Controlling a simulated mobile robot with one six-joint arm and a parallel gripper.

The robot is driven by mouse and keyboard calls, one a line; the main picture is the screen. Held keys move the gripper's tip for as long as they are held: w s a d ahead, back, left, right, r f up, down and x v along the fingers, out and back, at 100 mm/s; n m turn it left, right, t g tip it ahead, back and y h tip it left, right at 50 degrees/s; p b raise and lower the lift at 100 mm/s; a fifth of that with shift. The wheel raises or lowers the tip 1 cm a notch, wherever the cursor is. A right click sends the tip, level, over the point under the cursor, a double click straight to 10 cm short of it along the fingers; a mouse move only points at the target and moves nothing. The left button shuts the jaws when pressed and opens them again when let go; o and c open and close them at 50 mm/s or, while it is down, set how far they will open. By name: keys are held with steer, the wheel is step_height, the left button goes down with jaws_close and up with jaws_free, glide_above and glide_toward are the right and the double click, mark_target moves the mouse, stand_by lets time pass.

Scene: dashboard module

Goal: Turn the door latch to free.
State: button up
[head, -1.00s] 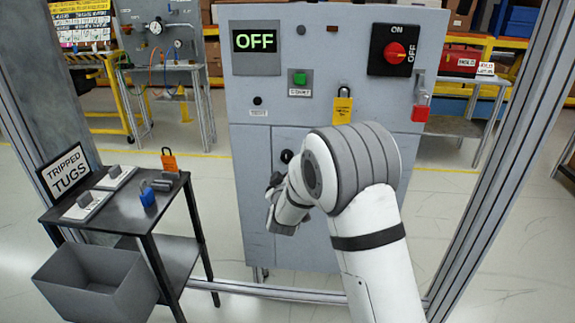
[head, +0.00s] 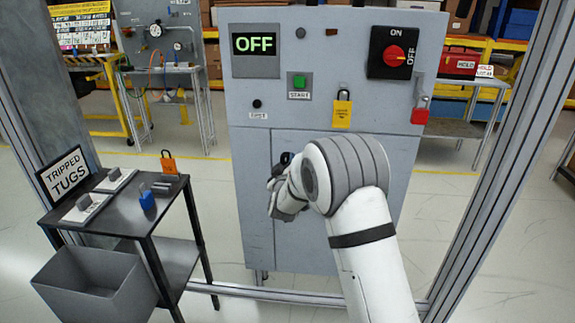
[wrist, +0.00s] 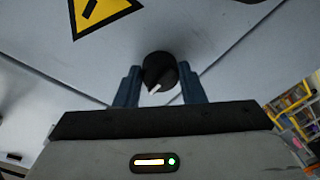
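The door latch is a round black knob (wrist: 160,73) with a white pointer mark on the grey cabinet door. In the wrist view it sits between the tips of my gripper (wrist: 154,84), whose two blue-grey fingers stand apart on either side of it. In the head view my gripper (head: 283,200) is in front of the door, low and left of centre, and my arm partly hides the knob (head: 286,158).
The cabinet (head: 250,190) carries an OFF display (head: 255,43), a green start button (head: 299,82), a red rotary switch (head: 394,54), a yellow-tagged padlock (head: 342,108) and a red padlock (head: 420,112). A black cart (head: 125,215) stands left. Frame posts flank both sides.

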steer(key=c, duration=0.5)
steer(key=shift+o, duration=0.2)
steer(key=shift+f+m+b, duration=0.15)
steer(key=shift+m+b, duration=0.15)
steer(key=shift+b, duration=0.25)
steer(key=m+b, duration=0.1)
steer(key=b, duration=0.1)
steer(key=m+b, duration=0.1)
steer(key=b, duration=0.1)
steer(key=shift+f+m, duration=0.25)
steer(key=shift+m, duration=0.05)
steer(key=m+b, duration=0.4)
steer(key=b, duration=0.1)
steer(key=shift+a+m+t+b, duration=0.15)
steer(key=shift+m+t+b, duration=0.15)
steer(key=shift+m+b, duration=0.1)
steer(key=m+h+b, duration=0.1)
steer(key=m+b, duration=0.4)
steer(key=shift+a+m, duration=0.1)
steer(key=shift+m, duration=0.3)
steer(key=m+b, duration=0.2)
steer(key=m, duration=0.1)
steer(key=m+b, duration=0.2)
steer(key=shift+r+h, duration=0.25)
steer(key=shift+h, duration=0.05)
